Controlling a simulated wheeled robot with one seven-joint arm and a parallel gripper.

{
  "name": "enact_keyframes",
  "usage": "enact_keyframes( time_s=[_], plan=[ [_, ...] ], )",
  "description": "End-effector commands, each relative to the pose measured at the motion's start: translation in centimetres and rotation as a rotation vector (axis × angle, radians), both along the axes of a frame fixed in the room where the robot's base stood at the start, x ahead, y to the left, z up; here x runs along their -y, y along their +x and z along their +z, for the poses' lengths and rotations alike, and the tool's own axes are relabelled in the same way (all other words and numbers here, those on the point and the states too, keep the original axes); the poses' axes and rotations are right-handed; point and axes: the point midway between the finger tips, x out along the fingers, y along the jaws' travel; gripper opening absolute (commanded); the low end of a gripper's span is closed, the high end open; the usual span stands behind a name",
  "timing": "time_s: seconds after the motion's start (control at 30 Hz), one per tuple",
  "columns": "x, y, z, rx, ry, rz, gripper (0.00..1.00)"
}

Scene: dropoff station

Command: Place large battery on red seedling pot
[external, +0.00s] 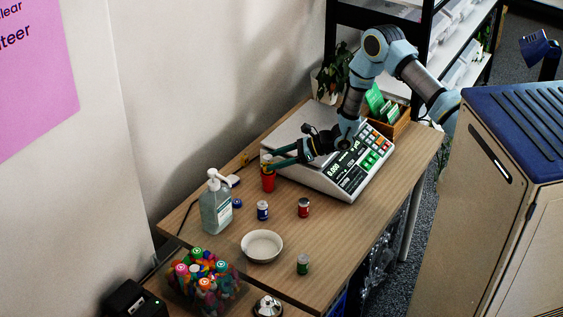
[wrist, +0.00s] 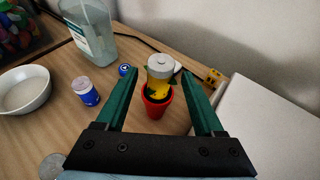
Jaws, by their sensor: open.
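The red seedling pot (external: 268,183) stands upright on the wooden table, left of the scale. It also shows in the wrist view (wrist: 157,108), with dark soil inside. The large battery (wrist: 160,66), with a grey top and yellow sides, stands roughly upright on the pot, its lower end within the rim. Its pale top also shows in the external view (external: 267,158). My gripper (wrist: 160,73) is open, with one green finger on each side of the battery and gaps visible between. In the external view my gripper (external: 282,156) reaches left to the pot.
A scale (external: 345,165) lies under my forearm. A sanitizer bottle (external: 215,205) and blue cap (external: 237,203) stand left of the pot. A blue can (external: 262,210), red can (external: 303,207), green can (external: 303,265) and white bowl (external: 262,246) are nearer the front. The wall is behind.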

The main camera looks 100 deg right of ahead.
Motion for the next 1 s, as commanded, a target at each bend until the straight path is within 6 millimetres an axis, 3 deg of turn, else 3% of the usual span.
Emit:
enact_keyframes(
  time_s=[0.1, 0.33, 0.63, 0.7, 0.77, 0.87, 0.93, 1.0],
  plan=[
    [-0.4, -2.4, 0.7, 0.000, -0.001, -0.003, 0.70],
    [-1.0, -5.2, 2.0, 0.000, -0.001, -0.001, 0.70],
    [-1.3, -5.7, 2.5, 0.000, -0.001, 0.005, 0.70],
    [-2.3, -5.1, 2.9, -0.008, -0.010, 0.044, 0.70],
    [-4.2, -4.0, 3.6, -0.023, -0.028, 0.119, 0.70],
    [-10.3, -1.7, 5.4, -0.075, -0.093, 0.354, 0.70],
    [-16.4, -0.6, 6.9, -0.131, -0.172, 0.592, 0.70],
    [-22.6, -0.9, 8.2, -0.190, -0.274, 0.849, 0.70]
  ],
)
